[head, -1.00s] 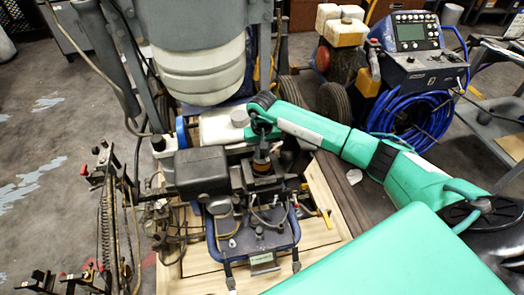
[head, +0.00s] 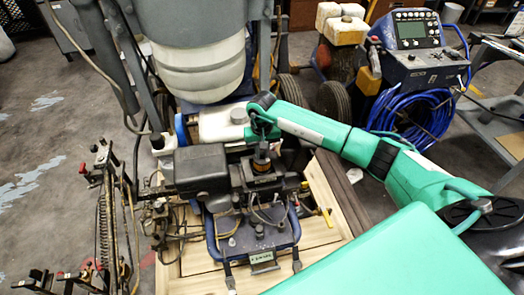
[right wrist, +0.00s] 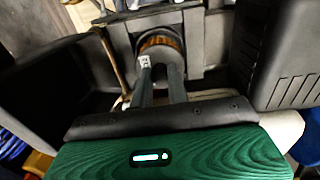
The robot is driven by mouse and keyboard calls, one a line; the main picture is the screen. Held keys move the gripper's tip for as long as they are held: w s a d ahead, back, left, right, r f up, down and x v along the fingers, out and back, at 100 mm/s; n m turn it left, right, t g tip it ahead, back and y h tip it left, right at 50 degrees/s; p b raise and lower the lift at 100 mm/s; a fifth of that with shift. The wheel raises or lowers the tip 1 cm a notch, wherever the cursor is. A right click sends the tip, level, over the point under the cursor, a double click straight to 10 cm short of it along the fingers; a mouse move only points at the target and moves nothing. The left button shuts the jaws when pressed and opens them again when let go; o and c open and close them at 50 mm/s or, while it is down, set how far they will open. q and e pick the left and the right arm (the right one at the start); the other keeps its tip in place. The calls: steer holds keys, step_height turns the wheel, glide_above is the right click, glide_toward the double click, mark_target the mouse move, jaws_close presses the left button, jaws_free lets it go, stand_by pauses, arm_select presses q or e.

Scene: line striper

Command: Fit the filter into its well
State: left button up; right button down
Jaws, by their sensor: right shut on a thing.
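The filter (right wrist: 162,43) is a short round piece with an amber ribbed band; in the head view it shows as an amber spot (head: 263,165) below my right gripper. My right gripper (head: 262,150) points down over the machine's middle. In the right wrist view its two grey fingers (right wrist: 161,72) are shut on the filter's near end. The filter is at a dark grey bracket on the machine (right wrist: 195,35). The well's opening is hidden, so I cannot tell how deep the filter sits. My left gripper is not in view.
A black engine-like housing (head: 201,168) stands just left of the filter. A white tank with a blue cap (head: 215,124) lies behind it. A blue tubular frame (head: 212,245) and hoses surround the front. A wooden pallet (head: 325,195) lies beneath. A blue control unit (head: 415,50) stands back right.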

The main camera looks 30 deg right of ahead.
steer(key=shift+f+b, duration=0.9)
steer(key=shift+f, duration=0.05)
stand_by(0.5)
steer(key=c, duration=0.9)
jaws_free()
steer(key=shift+c, duration=0.2)
steer(key=shift+r, duration=0.1)
steer(key=shift+r+p, duration=1.6)
steer(key=shift+r, duration=1.9)
steer(key=shift+f, duration=0.1)
